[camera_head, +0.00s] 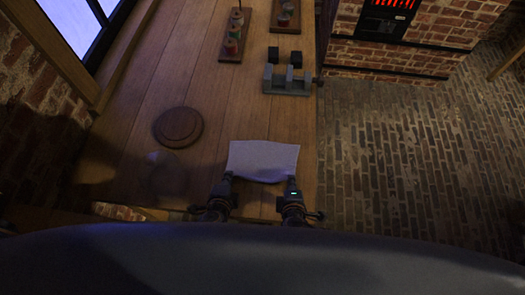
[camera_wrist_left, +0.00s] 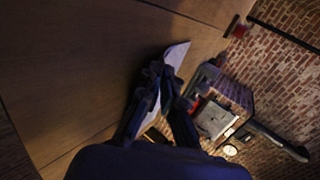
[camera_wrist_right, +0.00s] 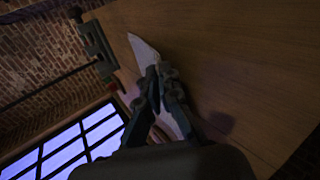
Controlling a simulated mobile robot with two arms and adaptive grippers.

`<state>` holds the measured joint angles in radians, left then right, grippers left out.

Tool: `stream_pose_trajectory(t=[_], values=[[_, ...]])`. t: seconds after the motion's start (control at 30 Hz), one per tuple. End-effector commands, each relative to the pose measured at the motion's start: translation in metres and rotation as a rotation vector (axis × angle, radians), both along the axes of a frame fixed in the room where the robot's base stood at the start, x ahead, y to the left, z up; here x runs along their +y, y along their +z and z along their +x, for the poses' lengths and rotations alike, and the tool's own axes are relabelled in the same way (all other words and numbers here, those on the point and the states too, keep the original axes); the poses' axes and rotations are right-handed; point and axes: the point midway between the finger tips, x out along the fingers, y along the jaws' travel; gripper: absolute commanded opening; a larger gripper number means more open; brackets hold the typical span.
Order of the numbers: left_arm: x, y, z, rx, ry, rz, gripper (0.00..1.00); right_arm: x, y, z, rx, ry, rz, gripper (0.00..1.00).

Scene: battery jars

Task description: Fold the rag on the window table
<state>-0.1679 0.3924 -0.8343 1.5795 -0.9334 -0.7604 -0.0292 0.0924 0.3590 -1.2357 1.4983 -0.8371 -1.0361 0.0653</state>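The rag (camera_head: 263,158) is a pale, roughly rectangular cloth on the wooden window table (camera_head: 215,120), near the table's right edge. Its near edge sags between my two grippers. My left gripper (camera_head: 228,177) is at its near left corner, and my right gripper (camera_head: 291,181) is at its near right corner. In the left wrist view the fingers close together on the rag (camera_wrist_left: 176,55), with cloth showing beyond and between them. In the right wrist view the fingers likewise meet on the rag (camera_wrist_right: 143,48). The rag's underside is hidden.
A round wooden disc (camera_head: 178,127) lies left of the rag, with a faint clear glass object (camera_head: 166,174) nearer me. A grey vise (camera_head: 287,80) stands beyond, at the right edge. Wooden racks with small jars (camera_head: 234,38) are farther back. The boards between disc and vise are clear.

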Motion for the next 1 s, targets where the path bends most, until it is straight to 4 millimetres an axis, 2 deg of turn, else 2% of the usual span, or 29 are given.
stream_pose_trajectory(t=[0.1, 0.2, 0.3, 0.67, 0.87, 1.0], values=[[0.0, 0.0, 0.0, 0.0, 0.0, 0.0, 0.0, 0.0, 0.0, 0.0, 0.001, -0.001, -0.001, 0.0], [0.0, 0.0, 0.0, 0.0, 0.0, 0.0, 0.22, 0.0, 0.0, 0.0, 0.001, 0.0, -0.001, 0.23], [0.0, 0.0, 0.0, 0.0, 0.0, 0.0, 0.41, 0.0, 0.0, 0.0, 0.001, 0.0, -0.001, 0.41], [0.0, 0.003, -0.001, 0.0, 0.0, -0.001, 0.41, 0.0, 0.003, -0.001, 0.002, -0.001, -0.001, 0.41], [0.0, 0.03, -0.012, 0.001, 0.0, -0.004, 0.41, 0.0, 0.029, -0.013, 0.002, -0.001, 0.003, 0.41], [0.0, 0.047, -0.026, 0.002, -0.001, -0.001, 0.41, 0.0, 0.047, -0.027, 0.003, 0.0, 0.001, 0.41]])
